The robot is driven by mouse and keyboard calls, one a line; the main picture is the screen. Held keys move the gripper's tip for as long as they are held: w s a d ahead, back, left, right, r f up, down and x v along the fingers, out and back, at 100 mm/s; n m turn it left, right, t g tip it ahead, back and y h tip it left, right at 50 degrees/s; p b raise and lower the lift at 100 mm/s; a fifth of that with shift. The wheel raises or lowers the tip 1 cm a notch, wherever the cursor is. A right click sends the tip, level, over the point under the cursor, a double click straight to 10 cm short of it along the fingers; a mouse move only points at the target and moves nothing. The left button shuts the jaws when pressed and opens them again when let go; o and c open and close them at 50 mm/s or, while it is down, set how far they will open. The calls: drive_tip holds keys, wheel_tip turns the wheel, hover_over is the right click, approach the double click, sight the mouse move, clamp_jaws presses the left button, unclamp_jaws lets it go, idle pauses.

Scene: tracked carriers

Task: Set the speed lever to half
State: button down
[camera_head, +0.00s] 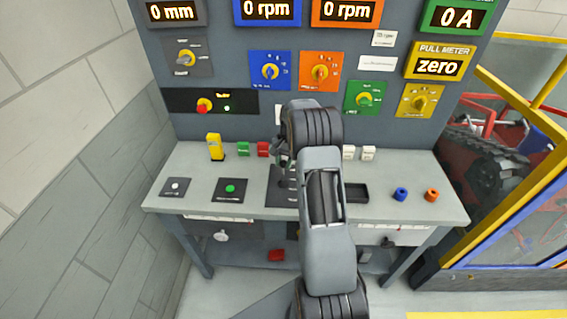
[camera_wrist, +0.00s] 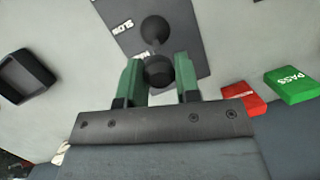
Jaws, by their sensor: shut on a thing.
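The speed lever's dark plate (camera_head: 276,198) lies on the bench, left of my arm. In the wrist view the plate (camera_wrist: 190,60) carries the printed word SLOW at its left edge. My gripper (camera_wrist: 160,75) is shut on the lever's dark round knob (camera_wrist: 159,74), with one green finger on each side. A second dark round shape (camera_wrist: 155,29) shows farther along the plate; I cannot tell what it is. In the head view my gripper (camera_head: 283,155) is partly hidden by my arm, and the lever's setting is not readable.
A green PASS block (camera_wrist: 290,85) and a red block (camera_wrist: 242,98) lie close to the gripper. A green-button plate (camera_head: 231,189) is left. The dial panel (camera_head: 220,55) rises behind.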

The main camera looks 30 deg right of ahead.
drive_tip(key=shift+w, duration=0.25)
drive_tip(key=c, duration=0.9)
unclamp_jaws()
drive_tip(key=shift+a, duration=0.1)
drive_tip(key=b+v, duration=0.1)
drive_tip(key=v, duration=1.2)
drive_tip(key=shift+d+r, duration=0.25)
drive_tip(key=shift+r, duration=0.1)
